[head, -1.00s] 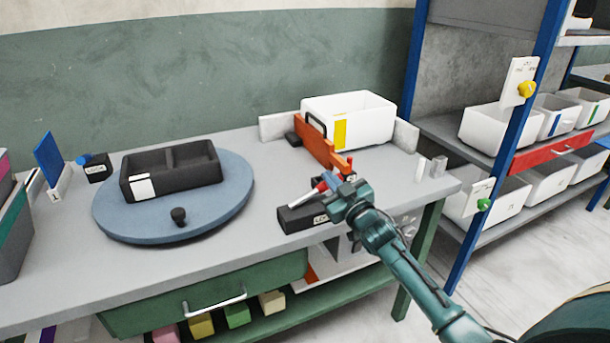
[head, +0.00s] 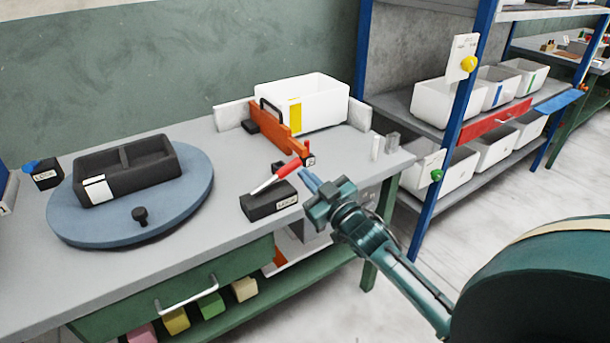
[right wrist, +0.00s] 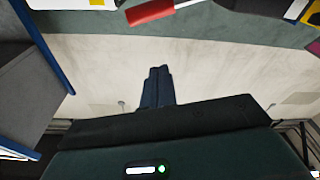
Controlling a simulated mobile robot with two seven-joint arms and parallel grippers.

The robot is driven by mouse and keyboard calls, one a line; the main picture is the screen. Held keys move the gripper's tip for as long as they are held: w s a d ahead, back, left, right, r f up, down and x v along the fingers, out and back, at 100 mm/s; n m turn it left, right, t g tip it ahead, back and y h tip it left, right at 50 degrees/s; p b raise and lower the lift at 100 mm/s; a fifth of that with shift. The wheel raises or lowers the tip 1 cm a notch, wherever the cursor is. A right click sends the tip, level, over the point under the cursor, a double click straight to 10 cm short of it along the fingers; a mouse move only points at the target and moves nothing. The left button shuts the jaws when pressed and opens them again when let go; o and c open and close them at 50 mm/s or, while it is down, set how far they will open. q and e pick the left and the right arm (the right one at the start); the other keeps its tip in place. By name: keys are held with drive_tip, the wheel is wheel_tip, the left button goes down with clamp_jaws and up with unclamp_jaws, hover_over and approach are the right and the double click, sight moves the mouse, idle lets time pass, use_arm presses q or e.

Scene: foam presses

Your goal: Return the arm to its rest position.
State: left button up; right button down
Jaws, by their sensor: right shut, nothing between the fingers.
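My right gripper (head: 308,180) is shut and empty, at the end of the green arm that comes in from the lower right. Its blue fingers, pressed together, also show in the right wrist view (right wrist: 157,88). In the head view the fingertips appear just right of a red-handled lever (head: 287,170) on a black labelled block (head: 266,203) at the table's front edge, with a small gap in the picture. The red handle also shows at the top of the right wrist view (right wrist: 150,11). My left gripper is not in view.
The grey table (head: 215,225) bears a blue turntable (head: 185,205) with a black divided tray (head: 155,180). An orange fence (head: 272,125) stands before a white bin (head: 325,100). A blue-posted shelf (head: 430,190) with white bins is at right. Open floor lies between.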

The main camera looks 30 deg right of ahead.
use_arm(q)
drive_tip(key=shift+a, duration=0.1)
use_arm(e)
drive_tip(key=shift+f, duration=0.1)
